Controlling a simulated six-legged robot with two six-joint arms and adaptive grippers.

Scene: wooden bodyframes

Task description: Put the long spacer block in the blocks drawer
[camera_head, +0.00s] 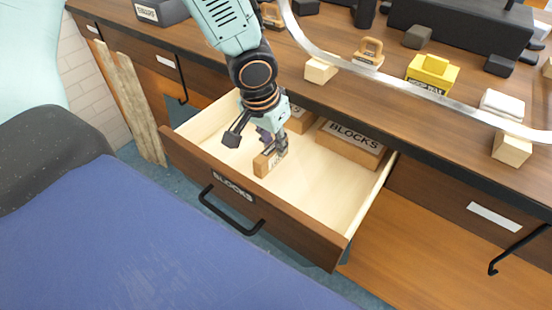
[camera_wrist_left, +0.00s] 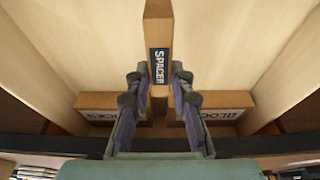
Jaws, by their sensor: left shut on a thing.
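The long spacer block (camera_head: 262,166) is a narrow wooden bar with a dark "SPACER" label. It also shows upright in the picture of the left wrist view (camera_wrist_left: 158,27), between the fingers. My left gripper (camera_head: 268,146) is shut on it, inside the open blocks drawer (camera_head: 320,195). In the wrist view the left gripper's fingers (camera_wrist_left: 159,80) lie on both sides of the block. I cannot tell whether the block touches the drawer floor. The drawer has a pale interior, a dark front labelled "BLOCKS" and a black handle. My right gripper is not in view.
A wooden block labelled "BLOCKS" (camera_head: 352,146) lies at the drawer's back right, with another wooden block (camera_head: 299,119) beside it, partly hidden by my arm. The drawer's right and front floor is clear. The worktop (camera_head: 300,90) above carries a yellow block (camera_head: 432,74) and small wooden pieces.

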